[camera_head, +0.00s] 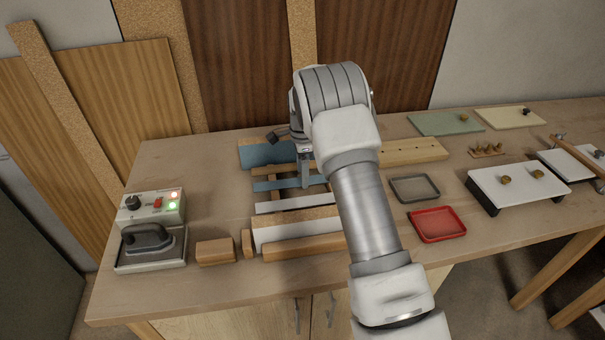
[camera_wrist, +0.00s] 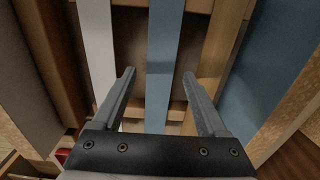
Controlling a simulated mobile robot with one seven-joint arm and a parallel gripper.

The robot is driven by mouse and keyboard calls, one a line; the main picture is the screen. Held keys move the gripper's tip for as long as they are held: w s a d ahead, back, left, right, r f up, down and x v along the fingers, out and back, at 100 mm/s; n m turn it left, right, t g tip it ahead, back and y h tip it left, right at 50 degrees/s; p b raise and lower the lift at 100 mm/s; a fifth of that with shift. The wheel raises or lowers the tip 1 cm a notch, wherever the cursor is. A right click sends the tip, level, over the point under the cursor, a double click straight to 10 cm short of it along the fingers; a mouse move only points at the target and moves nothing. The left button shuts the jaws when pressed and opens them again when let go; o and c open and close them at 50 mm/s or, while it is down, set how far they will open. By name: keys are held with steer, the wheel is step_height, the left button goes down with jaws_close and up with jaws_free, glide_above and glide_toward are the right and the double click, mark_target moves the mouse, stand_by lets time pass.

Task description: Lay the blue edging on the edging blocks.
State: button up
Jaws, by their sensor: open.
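The blue edging (camera_head: 270,185) is a narrow flat strip on the workbench, partly hidden by my gripper in the head view. In the wrist view the blue edging (camera_wrist: 162,50) runs between my two fingers, lying across wooden crosspieces (camera_wrist: 178,107). My gripper (camera_wrist: 160,76) is open, with one finger on each side of the strip and gaps showing. In the head view my gripper (camera_head: 305,178) points down over the strip. I cannot tell which of the wooden pieces are the edging blocks.
A white strip (camera_wrist: 98,45) and a wood-coloured strip (camera_wrist: 222,45) flank the blue one. A wider blue-faced board (camera_head: 262,153) lies behind. A white-faced board (camera_head: 285,231) lies in front. An iron (camera_head: 147,240) stands left; a red tray (camera_head: 438,224) lies right.

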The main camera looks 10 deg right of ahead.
steer(key=s+r+n+t, duration=0.1)
steer(key=s+r+n, duration=0.15)
steer(key=r, duration=0.85)
steer(key=s+r+n, duration=0.1)
steer(key=s+r, duration=0.3)
steer(key=r, duration=0.6)
steer(key=s+r+n+t, duration=0.2)
steer(key=s+r+n, duration=0.4)
steer(key=s, duration=0.6)
steer(key=s+f+n+t, duration=0.1)
steer(key=s+n, duration=0.7)
steer(key=s, duration=1.2)
steer(key=shift+f+t, duration=0.15)
steer(key=shift+t, duration=0.65)
